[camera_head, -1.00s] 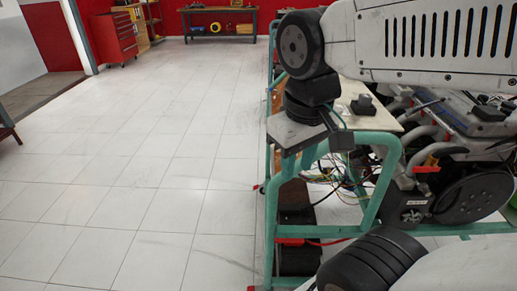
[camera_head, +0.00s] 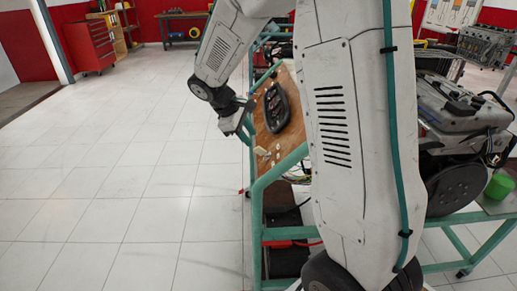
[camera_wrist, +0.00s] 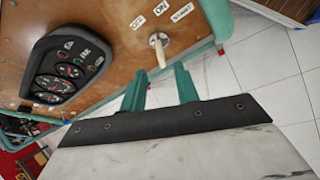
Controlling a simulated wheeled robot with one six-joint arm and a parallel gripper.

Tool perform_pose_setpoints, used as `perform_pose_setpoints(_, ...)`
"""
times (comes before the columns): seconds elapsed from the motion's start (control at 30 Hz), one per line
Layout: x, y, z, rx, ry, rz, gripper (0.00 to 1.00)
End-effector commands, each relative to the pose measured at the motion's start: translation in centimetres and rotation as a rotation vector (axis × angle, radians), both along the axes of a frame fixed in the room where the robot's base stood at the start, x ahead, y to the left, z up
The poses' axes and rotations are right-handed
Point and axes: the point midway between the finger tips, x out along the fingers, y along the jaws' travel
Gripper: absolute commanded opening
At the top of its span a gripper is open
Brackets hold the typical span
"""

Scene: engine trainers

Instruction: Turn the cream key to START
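The cream key (camera_wrist: 161,55) sticks out of a round metal switch (camera_wrist: 152,41) on the brown wooden panel (camera_wrist: 110,22) in the wrist view. Labels OFF, ON and START (camera_wrist: 181,12) arc above the switch; which one the key points at I cannot tell. My gripper (camera_wrist: 160,72) is open, its two teal fingers apart. The key's free end lies just beyond the fingertips, in line with the gap, and does not appear gripped. In the head view my gripper (camera_head: 243,126) is at the panel's left edge, and a small pale piece (camera_head: 262,151), likely the key, shows below it.
A black instrument cluster (camera_wrist: 66,67) with several dials stands out from the panel left of the key. The panel sits on a teal frame (camera_head: 280,168). An engine (camera_head: 455,115) is at right, behind my arm. Open tiled floor (camera_head: 130,190) lies to the left.

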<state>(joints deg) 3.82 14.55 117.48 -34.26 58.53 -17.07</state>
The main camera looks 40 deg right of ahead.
Motion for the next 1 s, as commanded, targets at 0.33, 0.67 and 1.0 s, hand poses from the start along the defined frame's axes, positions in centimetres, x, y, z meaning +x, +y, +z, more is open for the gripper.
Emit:
perform_pose_setpoints(0.33,-0.8,-2.5,-4.7,0.001,0.005,-0.002,0.31)
perform_pose_setpoints(0.67,-0.9,-3.5,-6.5,0.001,0.0,-0.001,0.31)
perform_pose_setpoints(1.0,-0.9,-3.4,-6.4,0.001,0.0,-0.001,0.0)
